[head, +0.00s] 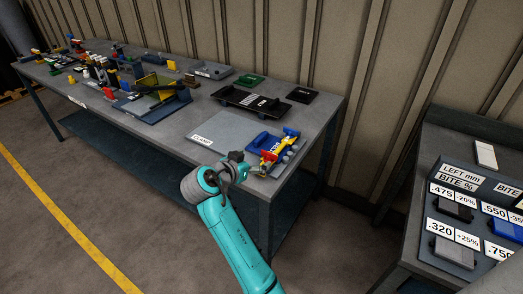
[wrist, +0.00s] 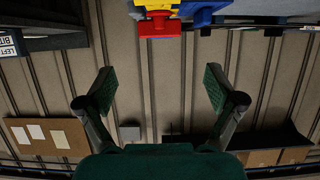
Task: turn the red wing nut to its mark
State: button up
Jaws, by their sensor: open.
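A red part (head: 268,157), seemingly the red wing nut, is on a small blue and yellow fixture (head: 284,141) at the near right corner of the long grey table. In the wrist view the red part (wrist: 160,27) is at the top middle, below a yellow piece (wrist: 157,4) and beside a blue block (wrist: 200,12). My gripper (head: 250,169) is close to the fixture, at the table's front edge. In the wrist view its fingers (wrist: 160,88) are wide apart and empty, with the red part beyond them, apart from both. The mark cannot be made out.
A grey plate labelled CLAMP (head: 228,131) lies left of the fixture. A black tray (head: 252,101) and a green piece (head: 249,80) lie behind it. Several parts crowd the table's far left. A labelled grey bench (head: 465,150) stands at right. The floor (head: 130,205) in front is clear.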

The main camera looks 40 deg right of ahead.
aim_at(268, 153)
jog(key=x, duration=1)
jog(key=shift+w+d, duration=0.1)
jog(key=shift+d, duration=0.15)
jog(key=shift+f, duration=0.1)
jog(key=c, duration=1.2)
